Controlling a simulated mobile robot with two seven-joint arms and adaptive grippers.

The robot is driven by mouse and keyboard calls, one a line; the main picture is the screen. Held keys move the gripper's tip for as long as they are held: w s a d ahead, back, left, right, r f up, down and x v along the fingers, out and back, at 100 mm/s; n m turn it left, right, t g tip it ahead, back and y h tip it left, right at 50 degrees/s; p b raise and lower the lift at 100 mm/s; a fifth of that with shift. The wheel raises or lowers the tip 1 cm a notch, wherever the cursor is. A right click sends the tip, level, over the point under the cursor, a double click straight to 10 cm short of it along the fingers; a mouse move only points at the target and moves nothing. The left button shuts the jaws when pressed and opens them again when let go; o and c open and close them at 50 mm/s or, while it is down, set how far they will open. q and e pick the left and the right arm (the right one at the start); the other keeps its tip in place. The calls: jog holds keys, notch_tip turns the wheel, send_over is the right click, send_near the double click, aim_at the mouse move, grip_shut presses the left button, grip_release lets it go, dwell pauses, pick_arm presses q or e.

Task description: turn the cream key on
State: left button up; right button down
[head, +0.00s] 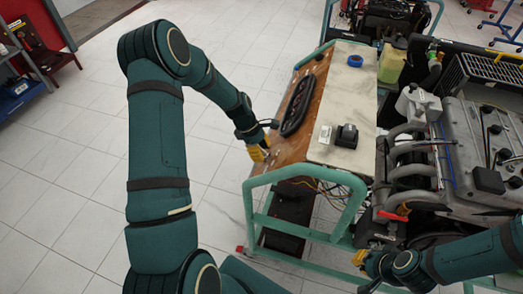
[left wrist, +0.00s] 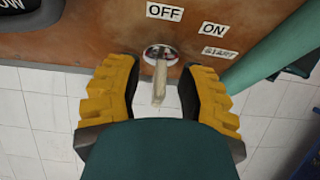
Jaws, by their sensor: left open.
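The cream key (left wrist: 160,82) sits in a round metal switch (left wrist: 158,54) on the brown wooden panel, in the left wrist view. Its flat grip hangs down towards the camera. An OFF label (left wrist: 164,11) is above the switch; an ON label (left wrist: 213,28) is up and to the right. My left gripper (left wrist: 160,92) is open, its yellow fingers on either side of the key with gaps on both sides. In the head view my left gripper (head: 258,153) is at the panel's front edge and the key is hidden. My right gripper (head: 364,262) is at the lower right, away from the key.
A third label (left wrist: 218,52), blurred, is below ON. A green frame tube (left wrist: 270,45) runs close to the right of the switch. The engine stand (head: 345,200) with hoses and a grey engine (head: 475,140) fills the right. Floor (head: 90,130) to the left is clear.

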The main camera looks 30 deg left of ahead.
pick_arm(q)
grip_shut()
pick_arm(e)
jog(key=shift+f, duration=0.15)
pick_arm(q)
jog(key=shift+s+f+m+t+b, duration=0.1)
jog(key=shift+m+t+b, duration=0.35)
jog(key=shift+b, duration=0.35)
jog(key=m+t+b, duration=0.1)
jog(key=m+b, duration=0.1)
jog(key=b, duration=0.1)
jog(key=m+t+b, duration=0.1)
jog(key=m+b, duration=0.1)
jog(key=b, duration=0.1)
jog(key=shift+s+f, duration=0.2)
jog(key=shift+r+m+t+b, duration=0.2)
jog(key=shift+m+t+b, duration=0.15)
jog(key=shift+m+b, duration=0.75)
pick_arm(e)
notch_tip(320, 180, down, 10)
jog(key=s, duration=0.2)
jog(key=shift+a+f+g, duration=0.15)
jog(key=shift+a+g, duration=0.1)
jog(key=shift+g, duration=0.05)
pick_arm(q)
jog(key=shift+n, duration=0.25)
grip_release()
